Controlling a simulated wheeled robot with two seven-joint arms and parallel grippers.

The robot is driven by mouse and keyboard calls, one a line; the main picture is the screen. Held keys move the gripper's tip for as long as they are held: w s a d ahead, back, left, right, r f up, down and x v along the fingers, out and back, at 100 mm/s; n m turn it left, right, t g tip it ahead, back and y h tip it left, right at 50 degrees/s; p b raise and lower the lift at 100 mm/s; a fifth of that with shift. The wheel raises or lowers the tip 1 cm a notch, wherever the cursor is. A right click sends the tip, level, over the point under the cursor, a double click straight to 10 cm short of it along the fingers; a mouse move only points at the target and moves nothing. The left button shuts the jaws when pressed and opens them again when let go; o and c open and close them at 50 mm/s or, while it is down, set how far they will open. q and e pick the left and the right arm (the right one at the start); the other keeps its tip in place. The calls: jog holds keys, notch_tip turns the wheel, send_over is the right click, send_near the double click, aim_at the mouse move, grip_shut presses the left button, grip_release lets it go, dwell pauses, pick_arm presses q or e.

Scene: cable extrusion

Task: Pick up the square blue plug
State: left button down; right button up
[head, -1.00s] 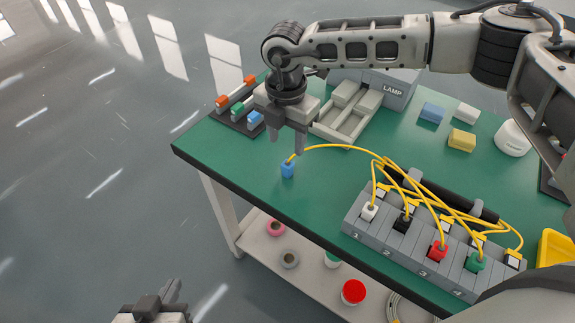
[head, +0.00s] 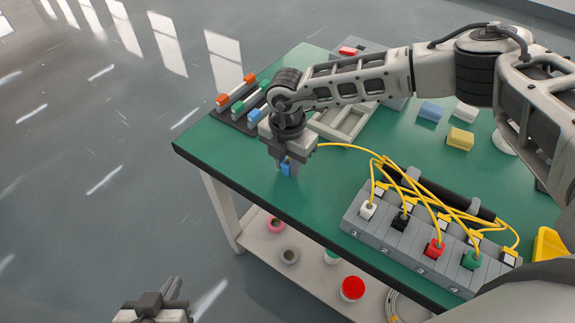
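The square blue plug (head: 286,168) stands on the green table toward its left front edge. Its yellow cable runs right to the numbered block. My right gripper (head: 286,172) comes down over the plug from above, with its fingers on either side of it. Whether the fingers press on the plug is too small to tell. My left gripper (head: 172,287) is low at the left, off the table and far from the plug. Its opening is not clear.
The grey numbered block (head: 392,236) holds white, black, red and green plugs with crossing yellow cables. A rack of coloured parts (head: 240,106) and a grey tray (head: 345,122) are behind the gripper. Blue and yellow blocks (head: 460,139) lie right. The green table (head: 225,160) is bare left of the plug.

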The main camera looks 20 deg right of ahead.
grip_shut()
jog(key=shift+r, duration=0.1)
